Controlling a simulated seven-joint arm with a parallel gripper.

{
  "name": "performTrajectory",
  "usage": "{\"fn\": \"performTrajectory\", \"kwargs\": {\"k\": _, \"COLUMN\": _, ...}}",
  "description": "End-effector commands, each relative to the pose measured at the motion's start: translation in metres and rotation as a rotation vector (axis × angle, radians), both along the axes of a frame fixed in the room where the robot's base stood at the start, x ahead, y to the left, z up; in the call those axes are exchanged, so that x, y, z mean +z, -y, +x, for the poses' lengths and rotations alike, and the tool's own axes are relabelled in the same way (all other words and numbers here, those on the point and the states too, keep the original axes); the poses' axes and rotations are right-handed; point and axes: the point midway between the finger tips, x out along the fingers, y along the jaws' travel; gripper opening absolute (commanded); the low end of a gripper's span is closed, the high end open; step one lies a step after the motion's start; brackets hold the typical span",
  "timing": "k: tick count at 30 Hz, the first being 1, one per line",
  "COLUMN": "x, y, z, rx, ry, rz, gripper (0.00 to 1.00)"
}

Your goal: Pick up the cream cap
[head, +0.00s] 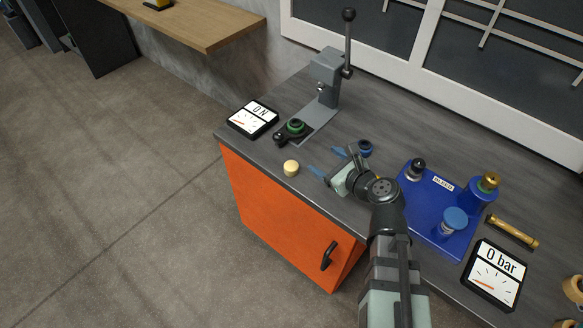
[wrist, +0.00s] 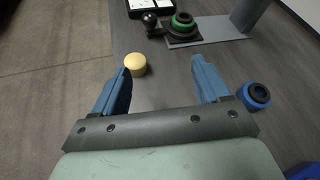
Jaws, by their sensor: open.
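The cream cap (head: 291,168) is a small round pale-yellow piece on the grey bench top, close to the bench's front left edge. In the wrist view the cream cap (wrist: 135,63) lies ahead of the left finger, apart from it and not between the fingers. My gripper (head: 329,162) is open and empty, to the right of the cap in the head view. Its two blue fingers (wrist: 166,82) are spread wide in the wrist view, with bare bench between them.
A blue ring piece (head: 365,148) sits right of my gripper. A blue bleed station (head: 430,217) and "0 bar" gauge (head: 495,275) lie farther right.

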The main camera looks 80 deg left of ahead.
Motion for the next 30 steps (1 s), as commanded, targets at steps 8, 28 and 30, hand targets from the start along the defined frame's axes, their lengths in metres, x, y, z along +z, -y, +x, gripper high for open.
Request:
{"fn": "performTrajectory", "kwargs": {"k": 8, "x": -0.027, "y": 0.036, "z": -0.024, "rx": -0.064, "ry": -0.188, "rz": -0.105, "gripper": 0.75}}
{"fn": "performTrajectory", "kwargs": {"k": 28, "x": -0.061, "y": -0.03, "z": -0.063, "rx": -0.068, "ry": -0.2, "rz": -0.112, "gripper": 0.75}}
{"fn": "performTrajectory", "kwargs": {"k": 30, "x": -0.062, "y": -0.031, "z": -0.064, "rx": -0.069, "ry": -0.2, "rz": -0.112, "gripper": 0.75}}
